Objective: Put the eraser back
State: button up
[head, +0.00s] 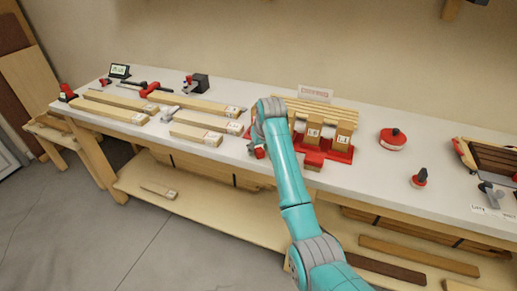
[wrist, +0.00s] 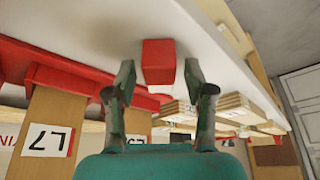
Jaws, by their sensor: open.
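A small red block (wrist: 158,60), which looks like the eraser, rests on the white bench top (wrist: 222,55) in the wrist view. My open gripper (wrist: 159,76) has one finger toward each side of it, with gaps visible, and holds nothing. In the head view my gripper (head: 256,150) is low over the front of the bench, partly hidden by my arm. A bit of red shows there, too small to make out. The red rack (head: 341,155) with upright labelled wood blocks (head: 343,134) stands just right of my arm; it also shows in the wrist view (wrist: 60,80).
Wooden boards (head: 196,134) lie on the bench to the left. A round red piece with a black knob (head: 393,142), a small red-and-black piece (head: 419,179) and a wooden tray (head: 485,158) are to the right. A lower shelf (head: 215,205) runs beneath.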

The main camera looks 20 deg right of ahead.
jog(key=v, duration=1.2)
jog(key=shift+r, duration=0.2)
